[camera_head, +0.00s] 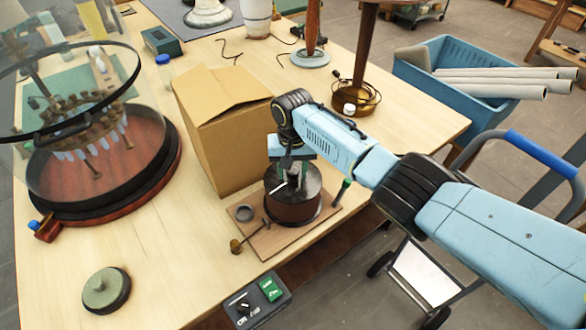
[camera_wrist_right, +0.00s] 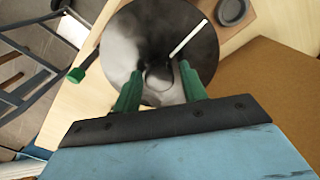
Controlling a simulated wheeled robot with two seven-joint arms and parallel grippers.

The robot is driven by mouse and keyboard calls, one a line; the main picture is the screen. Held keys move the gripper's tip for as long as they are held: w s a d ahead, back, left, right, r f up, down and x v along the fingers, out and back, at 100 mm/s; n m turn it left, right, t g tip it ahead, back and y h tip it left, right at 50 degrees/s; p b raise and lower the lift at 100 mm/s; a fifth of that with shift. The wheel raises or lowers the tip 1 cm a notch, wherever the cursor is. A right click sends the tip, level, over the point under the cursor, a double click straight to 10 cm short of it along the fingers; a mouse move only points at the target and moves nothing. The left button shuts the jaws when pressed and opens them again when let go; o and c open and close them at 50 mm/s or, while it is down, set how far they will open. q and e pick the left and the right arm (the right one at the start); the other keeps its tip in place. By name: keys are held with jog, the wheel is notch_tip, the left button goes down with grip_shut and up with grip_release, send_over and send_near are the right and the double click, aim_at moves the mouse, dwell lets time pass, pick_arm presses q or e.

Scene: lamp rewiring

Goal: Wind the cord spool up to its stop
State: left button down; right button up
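The cord spool (camera_head: 293,205) is a dark brown drum with a dark top, upright on a small wooden board (camera_head: 268,240) near the table's front edge. My right gripper (camera_head: 288,180) points down over its top. In the right wrist view the round grey spool top (camera_wrist_right: 135,35) lies beneath the two green fingers (camera_wrist_right: 160,80). The fingers stand apart, with a small ring-like centre visible between them and nothing clearly pinched. A pale rod (camera_wrist_right: 188,38) lies across the top. A green-tipped handle (camera_wrist_right: 76,74) sticks out beside the spool. My left gripper is out of view.
A cardboard box (camera_head: 220,130) stands close behind the spool. A switch box (camera_head: 258,300) is at the front edge. A glass-domed chandelier (camera_head: 90,130) fills the left.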

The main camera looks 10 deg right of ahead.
jog(key=shift+o, duration=0.6)
jog(key=shift+r, duration=0.25)
notch_tip(320, 180, up, 13)
